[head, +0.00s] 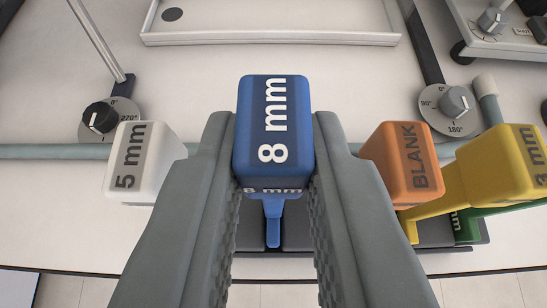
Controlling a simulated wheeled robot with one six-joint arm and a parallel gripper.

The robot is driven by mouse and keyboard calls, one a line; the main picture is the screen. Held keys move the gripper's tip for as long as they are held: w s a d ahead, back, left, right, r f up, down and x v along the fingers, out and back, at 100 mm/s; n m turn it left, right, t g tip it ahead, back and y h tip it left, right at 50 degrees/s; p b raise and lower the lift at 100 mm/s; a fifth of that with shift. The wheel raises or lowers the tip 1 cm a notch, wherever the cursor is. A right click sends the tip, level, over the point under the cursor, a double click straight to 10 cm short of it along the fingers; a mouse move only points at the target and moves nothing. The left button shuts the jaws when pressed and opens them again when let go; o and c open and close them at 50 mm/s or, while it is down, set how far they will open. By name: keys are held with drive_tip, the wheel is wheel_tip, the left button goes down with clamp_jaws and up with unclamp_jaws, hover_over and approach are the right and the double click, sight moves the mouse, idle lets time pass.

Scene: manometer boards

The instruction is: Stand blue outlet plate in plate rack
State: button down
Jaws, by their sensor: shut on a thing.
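The blue outlet plate (273,120) has a block-shaped handle marked "8 mm". My gripper (273,150) is shut on this blue handle, with one grey finger on each side. A narrow blue part hangs below the handle, over a dark rack base (298,232). This base looks like the plate rack. Whether the blue plate is seated in a slot or held above it cannot be told, as my fingers hide much of the area.
A white "5 mm" block (140,165) stands close left. An orange "BLANK" block (402,165) and a yellow block (497,170) stand close right, with a green piece (468,225) below. Dial knobs (98,117) (453,102), a pipe and a white tray (270,38) lie behind.

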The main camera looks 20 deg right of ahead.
drive_tip(key=shift+f, duration=0.9)
drive_tip(key=c, duration=1.3)
unclamp_jaws()
drive_tip(key=shift+o, duration=0.2)
drive_tip(key=v, duration=1.7)
drive_tip(key=shift+s, duration=0.2)
drive_tip(key=shift+a+r, duration=0.1)
drive_tip(key=shift+a, duration=0.05)
drive_tip(key=s+a+f+n+t+y, duration=0.2)
drive_tip(key=s+a+t, duration=0.3)
drive_tip(key=s+a, duration=1.1)
drive_tip(key=s+n+y, duration=0.1)
drive_tip(key=s, duration=0.1)
drive_tip(key=shift+s+f+t, duration=0.15)
drive_tip(key=shift+s+t, duration=0.15)
drive_tip(key=shift+s, duration=0.05)
